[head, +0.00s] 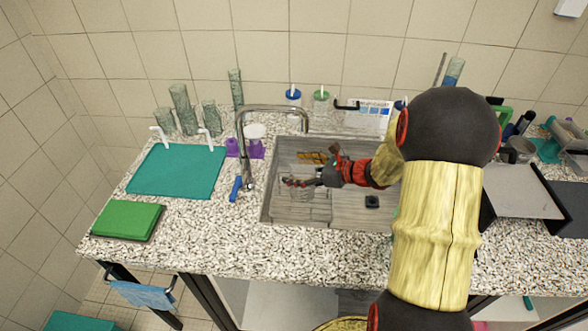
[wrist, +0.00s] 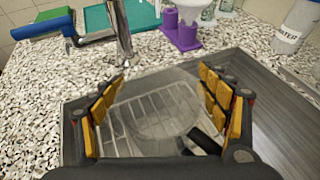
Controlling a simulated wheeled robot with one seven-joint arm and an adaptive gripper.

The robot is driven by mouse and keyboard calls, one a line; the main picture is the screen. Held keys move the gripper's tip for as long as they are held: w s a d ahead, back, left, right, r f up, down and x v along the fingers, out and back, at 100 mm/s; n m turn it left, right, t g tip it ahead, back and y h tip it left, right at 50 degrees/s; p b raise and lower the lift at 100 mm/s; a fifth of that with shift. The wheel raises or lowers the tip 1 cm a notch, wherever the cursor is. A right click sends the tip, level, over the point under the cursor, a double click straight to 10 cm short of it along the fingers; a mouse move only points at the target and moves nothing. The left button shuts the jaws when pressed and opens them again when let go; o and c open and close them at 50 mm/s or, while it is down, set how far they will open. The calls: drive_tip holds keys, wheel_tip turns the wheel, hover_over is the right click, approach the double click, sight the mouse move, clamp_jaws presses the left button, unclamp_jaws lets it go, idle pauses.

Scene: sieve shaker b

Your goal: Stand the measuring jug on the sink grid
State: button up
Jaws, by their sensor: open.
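The sink grid (wrist: 128,112) is a pale wire rack on the floor of the grey sink (head: 268,205). A clear, see-through vessel with a rounded outline, seemingly the measuring jug (wrist: 168,112), shows over the grid in the wrist view. It lies between and below my fingers; its outline is faint, and I cannot tell whether it is upright. A black piece (wrist: 205,142), perhaps its handle, is at its right. My gripper (wrist: 162,78) is open, with yellow pads apart on both sides. In the head view my gripper (head: 290,183) is over the sink, and the jug is not clear there.
A curved tap (head: 243,150) rises at the sink's left edge, close to my gripper. Purple holders (head: 256,150) stand behind it. A teal mat (head: 175,172) and a green block (head: 126,220) lie left. The speckled counter in front of the sink is clear.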

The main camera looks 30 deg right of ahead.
drive_tip(key=p+v, duration=0.3)
drive_tip(key=v, duration=0.8)
drive_tip(key=s+a+r+n+g, duration=0.3)
drive_tip(key=a+n, duration=0.3)
drive_tip(key=a, duration=0.2)
drive_tip(key=s+a+r+n+g, duration=0.2)
drive_tip(key=s+a+n+g, duration=0.15)
drive_tip(key=a+n, duration=0.4)
drive_tip(key=s+a+r+n+h, duration=0.2)
drive_tip(key=s+r+n+h, duration=0.1)
drive_tip(key=s+n, duration=0.3)
drive_tip(key=s+a+r+n+h, duration=0.3)
drive_tip(key=s+n, duration=0.4)
drive_tip(key=n, duration=0.3)
wheel_tip(320, 180, up, 2)
drive_tip(key=shift+r+t+h, duration=0.15)
drive_tip(key=shift+t+h, duration=0.3)
drive_tip(key=shift+h, duration=0.15)
